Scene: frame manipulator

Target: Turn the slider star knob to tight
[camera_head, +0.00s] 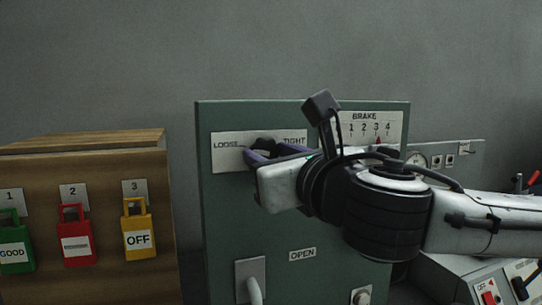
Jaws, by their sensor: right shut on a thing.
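The star knob (264,143) is black and sits on the green panel, on a pale plate (225,157) between the labels LOOSE and TIGHT. Only its upper part shows; my right gripper hides the rest, so I cannot tell which way the knob is turned. My right gripper (271,154) comes in from the right with its purple-grey fingers around the knob, shut on it. My left gripper is not in view.
The green panel (222,235) also bears a BRAKE scale (393,118) with a red pointer near 3, an OPEN label (302,254) and a handle (253,285). A wooden box (100,175) with green, red and yellow padlocks stands at left. Grey control boxes (470,157) stand at right.

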